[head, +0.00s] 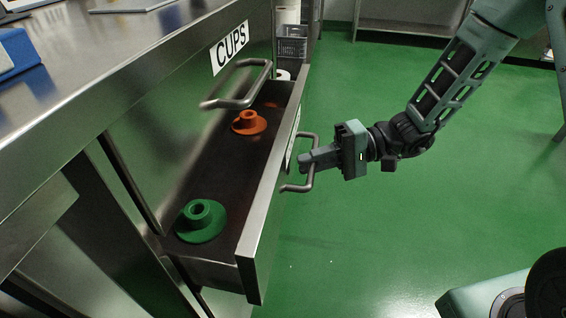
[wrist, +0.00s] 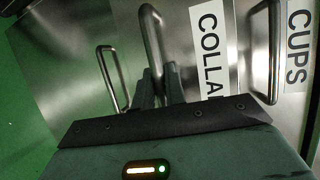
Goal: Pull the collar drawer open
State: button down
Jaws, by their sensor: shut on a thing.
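The collar drawer (head: 266,215) stands pulled out from the steel counter in the head view. A green collar (head: 201,221) lies near its front-left end and an orange collar (head: 249,122) lies toward its far end. My gripper (head: 306,160) is shut on the bar handle (head: 312,173) on the drawer's outer face. In the wrist view my fingers (wrist: 160,86) close around the handle (wrist: 152,40), beside a label (wrist: 209,50) whose visible letters read "COLLA".
Above the open drawer is a shut drawer labelled CUPS (head: 229,48) with its own bar handle (head: 240,85). Another handle (wrist: 112,78) shows at left in the wrist view. A grey crate (head: 291,45) stands beyond the counter.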

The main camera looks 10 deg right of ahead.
jog(key=s+d+p, duration=0.2)
jog(key=s+d, duration=0.1)
jog(key=d, duration=0.7)
jog(key=s+d+p, duration=0.2)
jog(key=s+d, duration=0.2)
jog(key=d, duration=0.7)
jog(key=shift+s+p, duration=0.25)
jog(key=shift+p, duration=0.15)
jog(key=c, duration=1.5)
grip_release()
jog(key=shift+o, duration=0.2)
jog(key=shift+d, duration=0.1)
jog(key=d+r+p, duration=0.3)
jog(key=d, duration=1.4)
jog(key=shift+w, duration=0.45)
